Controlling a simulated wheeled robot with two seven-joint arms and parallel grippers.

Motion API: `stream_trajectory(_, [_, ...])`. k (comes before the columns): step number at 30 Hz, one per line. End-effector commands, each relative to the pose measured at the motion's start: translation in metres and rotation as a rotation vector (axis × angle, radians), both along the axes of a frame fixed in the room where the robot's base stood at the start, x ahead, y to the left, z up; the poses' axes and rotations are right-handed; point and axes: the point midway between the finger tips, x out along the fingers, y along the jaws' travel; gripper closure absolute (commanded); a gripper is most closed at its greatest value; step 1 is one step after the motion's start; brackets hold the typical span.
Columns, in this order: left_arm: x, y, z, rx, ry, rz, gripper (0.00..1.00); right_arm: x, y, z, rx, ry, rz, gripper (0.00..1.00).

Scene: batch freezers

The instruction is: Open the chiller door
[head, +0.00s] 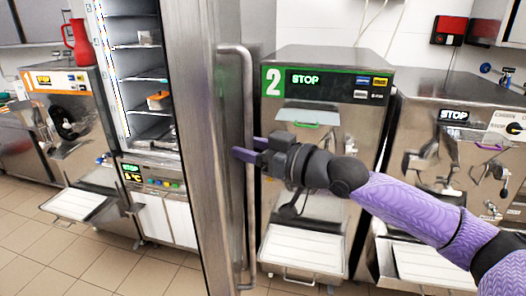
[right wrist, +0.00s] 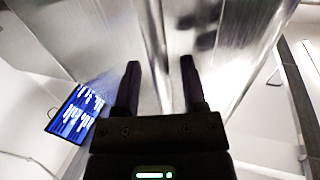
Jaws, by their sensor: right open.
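The chiller door (head: 195,130) is a tall steel panel that stands swung open, its long vertical handle (head: 235,70) on the face towards the right. To its left the chiller's lit inside with wire shelves (head: 140,80) shows. My right gripper (head: 247,149) reaches in from the right, and its purple fingertips overlap the handle in the head view. In the right wrist view, the two open fingers (right wrist: 160,80) point at bright steel, with a pale vertical strip between them. I cannot tell whether the fingers straddle the handle. My left gripper is not in view.
Batch freezer 2 (head: 300,60) stands behind my right arm, with another steel machine (head: 460,115) to the right. Machine 1 (head: 65,85) stands left of the chiller, with a red jug (head: 77,42) on top. Tiled floor (head: 115,270) is clear in front of the chiller.

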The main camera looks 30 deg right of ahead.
Motion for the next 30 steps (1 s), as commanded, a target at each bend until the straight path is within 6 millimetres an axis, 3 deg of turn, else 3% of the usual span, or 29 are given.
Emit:
stream_trajectory(8, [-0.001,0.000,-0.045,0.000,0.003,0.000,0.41,-0.030,-0.022,-0.011,-0.009,0.001,-0.012,0.46])
stream_trajectory(12, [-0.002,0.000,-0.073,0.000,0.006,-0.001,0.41,-0.042,-0.021,-0.012,-0.016,0.005,0.004,0.46])
stream_trajectory(19, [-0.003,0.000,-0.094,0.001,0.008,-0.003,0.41,-0.061,-0.032,-0.006,-0.010,0.002,0.000,0.46])
stream_trajectory(24, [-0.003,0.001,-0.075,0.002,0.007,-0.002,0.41,-0.078,-0.042,0.004,-0.002,0.000,0.001,0.46])
stream_trajectory(30, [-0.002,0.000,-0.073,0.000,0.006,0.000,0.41,-0.084,-0.045,0.001,-0.001,0.000,0.001,0.46])
